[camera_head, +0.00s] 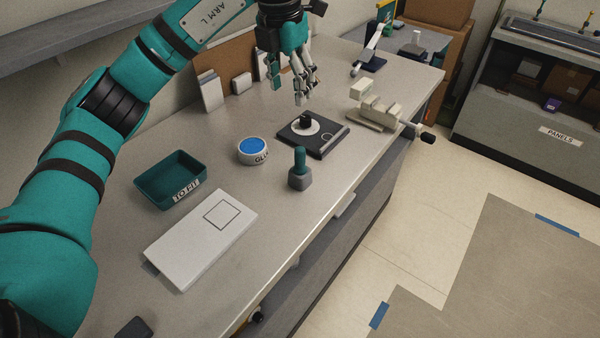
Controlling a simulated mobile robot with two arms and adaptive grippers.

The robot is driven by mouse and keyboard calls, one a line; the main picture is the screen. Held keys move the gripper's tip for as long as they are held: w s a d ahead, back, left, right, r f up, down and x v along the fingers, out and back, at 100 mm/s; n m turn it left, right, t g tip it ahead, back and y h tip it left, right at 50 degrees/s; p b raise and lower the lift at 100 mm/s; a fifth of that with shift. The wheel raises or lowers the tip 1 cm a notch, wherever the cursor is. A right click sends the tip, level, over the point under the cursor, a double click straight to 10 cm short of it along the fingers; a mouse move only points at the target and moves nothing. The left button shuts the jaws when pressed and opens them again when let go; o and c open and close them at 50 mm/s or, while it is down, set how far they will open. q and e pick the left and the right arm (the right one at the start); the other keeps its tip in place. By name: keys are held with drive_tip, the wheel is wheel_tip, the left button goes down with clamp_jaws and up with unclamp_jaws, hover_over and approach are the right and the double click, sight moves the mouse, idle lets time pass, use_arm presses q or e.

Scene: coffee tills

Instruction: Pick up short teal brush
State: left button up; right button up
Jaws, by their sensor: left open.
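A short teal handle (299,158), which looks like the short teal brush, stands upright in a small grey block (300,180) near the front edge of the bench. No bristles show. My left gripper (304,88) is open and empty, pointing down above the back part of the bench. It is apart from the teal handle, farther back and higher. My right gripper is not in view.
Behind the handle lies a dark plate (328,146) with a white disc and black knob. A blue-topped glue tub (253,151), teal tray (170,179) and white board (190,250) are to the left. A cream vise (372,112) is at right.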

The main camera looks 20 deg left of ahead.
use_arm(q)
drive_tip(key=f, duration=0.1)
drive_tip(key=p, duration=0.3)
approach(300, 148)
drive_tip(key=f, duration=0.3)
drive_tip(key=w+f, duration=0.1)
drive_tip(key=f, duration=0.1)
drive_tip(key=shift+a, duration=0.3)
drive_tip(key=f, duration=0.2)
drive_tip(key=d+f+p, duration=0.1)
drive_tip(key=f, duration=0.1)
drive_tip(key=shift+w+f+p, duration=0.1)
drive_tip(key=shift+f+p, duration=0.2)
drive_tip(key=shift+f, duration=0.4)
clamp_jaws()
